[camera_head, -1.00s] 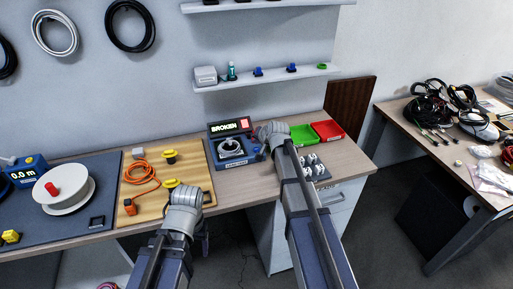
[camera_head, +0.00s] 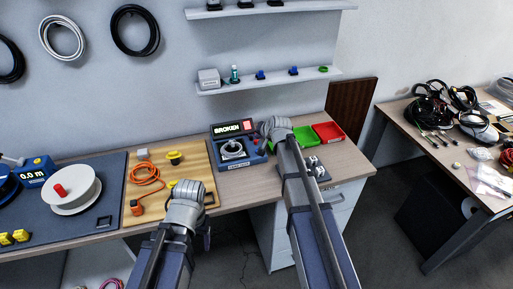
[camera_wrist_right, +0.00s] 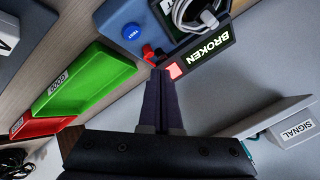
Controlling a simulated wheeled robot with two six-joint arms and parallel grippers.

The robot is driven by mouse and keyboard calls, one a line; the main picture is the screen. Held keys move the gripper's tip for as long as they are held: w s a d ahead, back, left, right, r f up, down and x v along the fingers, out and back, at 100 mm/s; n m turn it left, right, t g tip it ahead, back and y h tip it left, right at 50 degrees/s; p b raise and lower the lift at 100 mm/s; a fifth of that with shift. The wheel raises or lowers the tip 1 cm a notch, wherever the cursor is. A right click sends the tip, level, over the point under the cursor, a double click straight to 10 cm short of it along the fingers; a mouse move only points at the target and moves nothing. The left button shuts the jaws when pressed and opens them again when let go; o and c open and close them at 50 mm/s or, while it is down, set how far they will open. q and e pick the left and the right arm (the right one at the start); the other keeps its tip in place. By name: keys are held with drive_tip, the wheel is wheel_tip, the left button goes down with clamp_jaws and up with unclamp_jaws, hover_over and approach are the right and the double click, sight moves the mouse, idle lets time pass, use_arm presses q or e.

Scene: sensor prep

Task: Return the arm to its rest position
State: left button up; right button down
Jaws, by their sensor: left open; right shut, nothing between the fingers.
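My right arm reaches over the bench in the head view, its gripper (camera_wrist_right: 163,85) beside the blue tester (camera_head: 258,158). In the right wrist view the fingers are together and empty, their tips close to the red light of the display (camera_wrist_right: 205,52), which reads BROKEN. A coiled cable (camera_head: 233,149) lies on the tester. My left gripper (camera_head: 207,240) hangs at the bench's front edge, below the wooden board (camera_head: 196,158); its wrist hides most of it. Nothing shows held in it.
Green (camera_head: 303,136) and red (camera_head: 328,132) bins stand right of the tester. The board holds an orange cable (camera_head: 148,175) and yellow parts. A white spool (camera_head: 75,193) stands on a dark mat at left. A shelf (camera_head: 270,83) hangs above; a second table (camera_head: 400,119) is at right.

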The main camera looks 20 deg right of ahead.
drive_tip(key=s+a+f+n+g, duration=0.1)
drive_tip(key=s+a+n, duration=0.1)
drive_tip(key=s+a, duration=0.2)
drive_tip(key=s+a+f+n+g, duration=0.2)
drive_tip(key=s+a, duration=0.3)
drive_tip(key=s, duration=0.2)
drive_tip(key=s+a+f+n+g, duration=0.2)
drive_tip(key=s+a, duration=0.2)
drive_tip(key=s, duration=0.2)
drive_tip(key=shift+s+a+f, duration=0.1)
drive_tip(key=shift+s+a, duration=0.15)
drive_tip(key=s+a+n+g+h, duration=0.1)
drive_tip(key=s+n+g, duration=0.1)
drive_tip(key=s, duration=0.7)
drive_tip(key=s+a+f+n+g+h, duration=0.1)
drive_tip(key=s+a+n+g, duration=0.1)
drive_tip(key=s, duration=0.6)
drive_tip(key=shift+s+f+n+g+h, duration=0.15)
drive_tip(key=shift+s+n+g+h, duration=0.2)
drive_tip(key=shift+n, duration=0.25)
